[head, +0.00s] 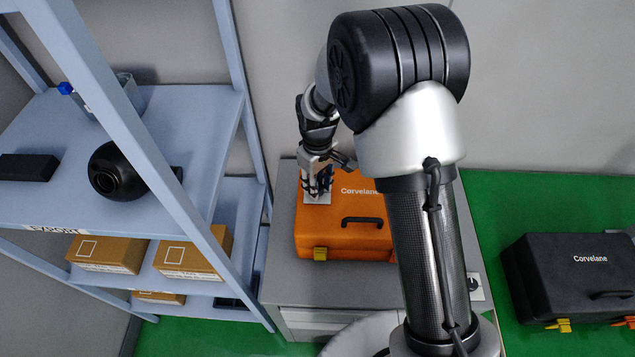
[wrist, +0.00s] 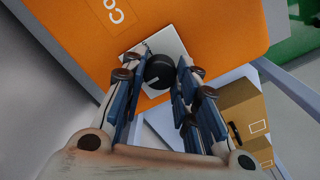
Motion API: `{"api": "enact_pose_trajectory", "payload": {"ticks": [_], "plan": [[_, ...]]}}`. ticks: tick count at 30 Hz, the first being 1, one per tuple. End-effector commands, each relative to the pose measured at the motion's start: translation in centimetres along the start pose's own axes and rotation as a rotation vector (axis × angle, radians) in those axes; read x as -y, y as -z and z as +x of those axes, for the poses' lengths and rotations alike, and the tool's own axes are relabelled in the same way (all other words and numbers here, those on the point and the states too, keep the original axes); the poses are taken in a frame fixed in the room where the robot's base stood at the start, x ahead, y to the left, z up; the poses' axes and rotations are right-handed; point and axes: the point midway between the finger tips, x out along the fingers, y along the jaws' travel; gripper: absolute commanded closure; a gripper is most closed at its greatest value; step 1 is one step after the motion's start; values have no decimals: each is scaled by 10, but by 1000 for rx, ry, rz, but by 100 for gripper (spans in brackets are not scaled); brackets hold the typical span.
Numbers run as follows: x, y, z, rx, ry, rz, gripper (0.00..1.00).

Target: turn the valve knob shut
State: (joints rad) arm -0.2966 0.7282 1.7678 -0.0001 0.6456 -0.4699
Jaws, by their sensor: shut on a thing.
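The valve knob (wrist: 160,71) is a round black cap on a pale square plate (wrist: 174,43). The plate lies on an orange case (head: 335,238) lettered "Corvelane", and it shows in the head view (head: 312,198) under my gripper. My gripper (wrist: 160,80) reaches down at the left end of the case. Its fingers stand on either side of the knob and are shut on it. In the head view my gripper (head: 318,187) hides the knob. Any mark showing the knob's turn is not visible.
The orange case stands on a grey cabinet (head: 285,285). At left a blue-grey shelf (head: 205,110) holds a black round vessel (head: 117,170), a dark block (head: 28,167) and cardboard boxes (head: 105,253). A black case (head: 575,280) lies on the green floor at right.

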Motion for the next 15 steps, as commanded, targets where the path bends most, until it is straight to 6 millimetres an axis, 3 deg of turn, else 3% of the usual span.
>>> {"api": "enact_pose_trajectory", "payload": {"ticks": [4, 5, 15], "plan": [[0, 0, 0, 0, -1, -2, 96], [0, 0, 0, 0, -1, -2, 70], [0, 0, 0, 0, 0, 0, 51]]}}
